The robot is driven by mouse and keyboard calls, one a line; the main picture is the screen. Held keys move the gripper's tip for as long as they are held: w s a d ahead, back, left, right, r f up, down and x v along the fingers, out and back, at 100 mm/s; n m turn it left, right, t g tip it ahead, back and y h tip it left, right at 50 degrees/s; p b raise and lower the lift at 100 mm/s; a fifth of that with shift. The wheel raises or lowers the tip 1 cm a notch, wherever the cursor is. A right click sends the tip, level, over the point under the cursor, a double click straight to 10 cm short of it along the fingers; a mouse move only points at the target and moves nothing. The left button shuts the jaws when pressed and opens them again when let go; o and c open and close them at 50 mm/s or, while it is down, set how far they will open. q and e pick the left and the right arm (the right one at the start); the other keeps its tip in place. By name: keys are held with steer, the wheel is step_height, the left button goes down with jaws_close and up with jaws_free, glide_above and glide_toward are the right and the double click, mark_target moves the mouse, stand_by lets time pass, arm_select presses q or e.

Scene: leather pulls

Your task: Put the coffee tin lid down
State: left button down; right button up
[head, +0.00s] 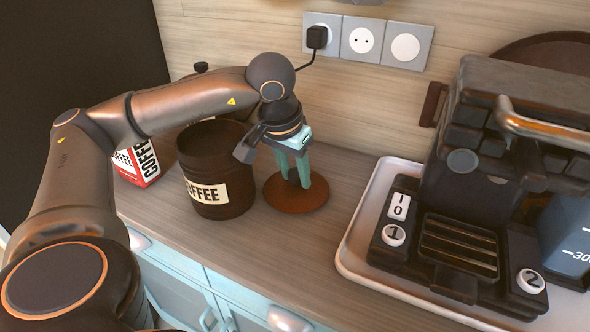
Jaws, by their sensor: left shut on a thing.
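The coffee tin lid (287,205) is a round, reddish-brown disc at counter level, just right of the coffee tin. I cannot tell whether it rests fully on the counter. The dark coffee tin (222,206), labelled "COFFEE", stands upright with its top uncovered. My left gripper (300,184) points down over the lid, its teal fingers close together and shut on it around the middle; the exact grip point is hard to see. My right gripper is not in view.
A coffee machine (462,165) stands on a white tray (352,240) to the right. A red and white coffee packet (140,162) stands left of the tin. Wall sockets (361,40) are behind. Bare counter lies between lid and tray.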

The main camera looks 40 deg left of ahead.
mark_target(287, 196)
arm_select(q)
steer(key=shift+f, duration=0.15)
steer(key=shift+c, duration=2.2)
jaws_free()
steer(key=shift+r, duration=0.35)
steer(key=p+v, duration=0.2)
steer(key=v, duration=0.9)
steer(key=shift+r, duration=0.35)
steer(key=shift+s, duration=0.1)
